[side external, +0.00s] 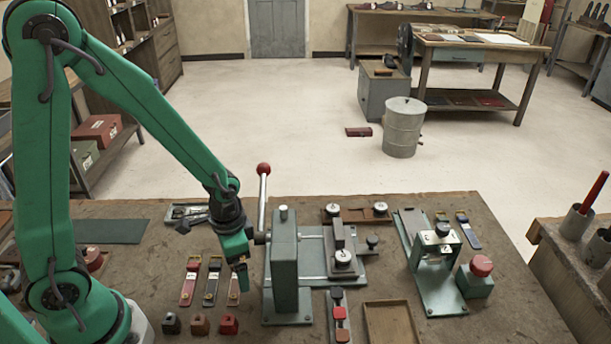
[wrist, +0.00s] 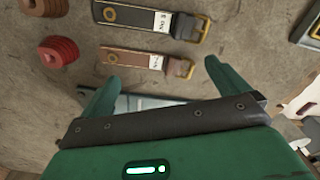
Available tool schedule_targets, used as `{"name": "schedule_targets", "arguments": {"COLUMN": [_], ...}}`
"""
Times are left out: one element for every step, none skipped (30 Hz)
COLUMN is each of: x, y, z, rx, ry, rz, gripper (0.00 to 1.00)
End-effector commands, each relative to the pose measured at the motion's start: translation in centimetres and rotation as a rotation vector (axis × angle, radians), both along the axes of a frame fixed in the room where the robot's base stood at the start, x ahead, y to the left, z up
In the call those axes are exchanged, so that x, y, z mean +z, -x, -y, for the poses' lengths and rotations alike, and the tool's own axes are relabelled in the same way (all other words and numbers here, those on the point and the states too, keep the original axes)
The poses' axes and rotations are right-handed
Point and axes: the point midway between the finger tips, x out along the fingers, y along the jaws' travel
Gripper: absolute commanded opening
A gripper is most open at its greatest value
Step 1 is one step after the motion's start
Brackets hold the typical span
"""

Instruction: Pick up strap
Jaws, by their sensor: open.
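A brown strap (wrist: 140,62) with a brass buckle and a white label lies flat on the bench just beyond my gripper's fingertips in the wrist view. A darker strap (wrist: 138,17) lies parallel above it. The side view shows a red strap (side external: 188,283), a dark strap (side external: 212,283) and, partly hidden by my gripper, the brown strap (side external: 233,296). My gripper (wrist: 160,72) is open, with nothing seen between its fingers. In the side view my gripper (side external: 240,274) points down over the brown strap; whether it touches the bench is unclear.
A green lever press (side external: 285,265) stands close to the right of my gripper. Dark, brown and red (side external: 229,324) small pieces sit in front of the straps. A wooden tray (side external: 391,325) and another green fixture (side external: 437,265) are farther right. A green mat (side external: 110,231) lies behind left.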

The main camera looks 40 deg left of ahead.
Motion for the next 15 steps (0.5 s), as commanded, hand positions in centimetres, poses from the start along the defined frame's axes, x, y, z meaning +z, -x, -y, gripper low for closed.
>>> {"name": "schedule_targets", "arguments": {"x": [-0.5, -0.7, -1.0, -1.1, -1.3, -1.4, -1.5, -1.5, -1.6, -1.6, -1.6, -1.6, -1.6, -1.6, -1.6], "y": [0.1, 0.1, 0.1, 0.1, 0.1, 0.1, 0.0, 0.0, 0.0, 0.0, 0.0, 0.0, 0.0, 0.0, 0.0], "z": [0.0, 0.0, 0.0, 0.0, 0.0, 0.0, 0.0, 0.0, 0.0, 0.0, 0.0, 0.0, 0.0, 0.0, 0.0], "rx": [0.0, 0.0, 0.0, 0.0, 0.0, 0.0, 0.0, 0.0, 0.0, 0.0, 0.0, 0.0, 0.0, 0.0, 0.0], "ry": [-0.001, 0.0, 0.0, 0.0, 0.0, 0.0, 0.0, 0.0, 0.0, 0.0, 0.0, 0.0, 0.0, 0.0, 0.0], "rz": [-0.004, -0.003, -0.002, -0.003, -0.003, -0.002, -0.001, -0.001, 0.0, 0.0, 0.0, 0.0, 0.0, 0.0, 0.0], "gripper": [1.0, 1.0, 1.0, 1.0, 1.0, 1.0, 1.0, 1.0, 1.0, 1.0, 1.0, 1.0, 1.0, 1.0, 1.0]}}
